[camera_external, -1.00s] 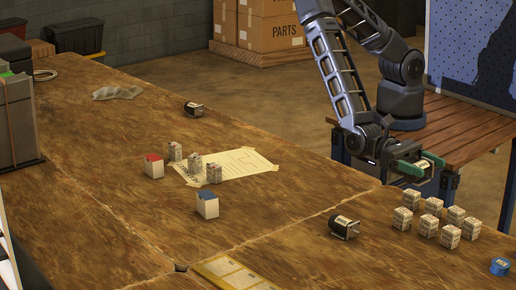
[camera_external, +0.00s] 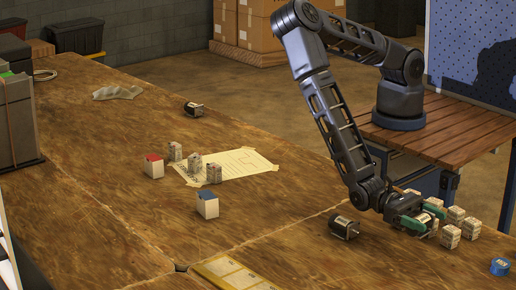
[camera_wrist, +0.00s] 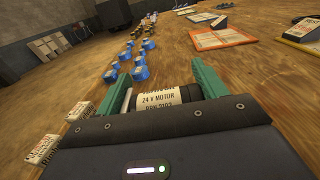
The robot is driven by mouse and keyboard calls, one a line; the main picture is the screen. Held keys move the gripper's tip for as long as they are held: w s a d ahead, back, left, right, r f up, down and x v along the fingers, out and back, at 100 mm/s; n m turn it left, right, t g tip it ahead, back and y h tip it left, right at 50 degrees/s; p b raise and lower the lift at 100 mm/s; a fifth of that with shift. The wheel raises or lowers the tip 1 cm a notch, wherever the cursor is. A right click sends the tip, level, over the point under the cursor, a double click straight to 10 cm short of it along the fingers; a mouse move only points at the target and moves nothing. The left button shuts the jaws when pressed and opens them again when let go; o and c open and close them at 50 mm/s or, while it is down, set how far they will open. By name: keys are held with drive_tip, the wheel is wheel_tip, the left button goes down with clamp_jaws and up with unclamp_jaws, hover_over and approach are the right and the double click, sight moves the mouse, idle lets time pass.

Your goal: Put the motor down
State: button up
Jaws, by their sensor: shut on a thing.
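My gripper (camera_external: 424,215) is shut on a motor (camera_wrist: 158,98) with a white "24 V MOTOR" label. In the wrist view the motor lies crosswise between the green fingers, its lower part hidden by the gripper body. In the external view the gripper is low over the table's right part, among small printed blocks, and mostly covers the motor. I cannot tell if the motor touches the table. Another black motor (camera_external: 344,227) lies on the table just left of the gripper. A further black motor (camera_external: 193,109) lies farther back.
Several small printed blocks (camera_external: 450,236) stand close around the gripper, some partly hidden. A blue roll (camera_external: 500,266) is at the right. A yellow panel (camera_external: 236,273) lies at the front. A paper sheet (camera_external: 240,165) with boxes lies mid-table. The wood (camera_external: 110,200) at left is clear.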

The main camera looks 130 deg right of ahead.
sight(424, 236)
drive_tip(key=shift+f, duration=2.7)
drive_tip(key=shift+f, duration=0.2)
drive_tip(key=o, duration=1.2)
drive_tip(key=shift+o, duration=0.2)
drive_tip(key=shift+r, duration=0.2)
drive_tip(key=d, duration=0.3)
drive_tip(key=shift+r, duration=0.4)
wheel_tip(424, 236, up, 5)
drive_tip(key=shift+f, duration=0.1)
drive_tip(key=shift+r, duration=0.65)
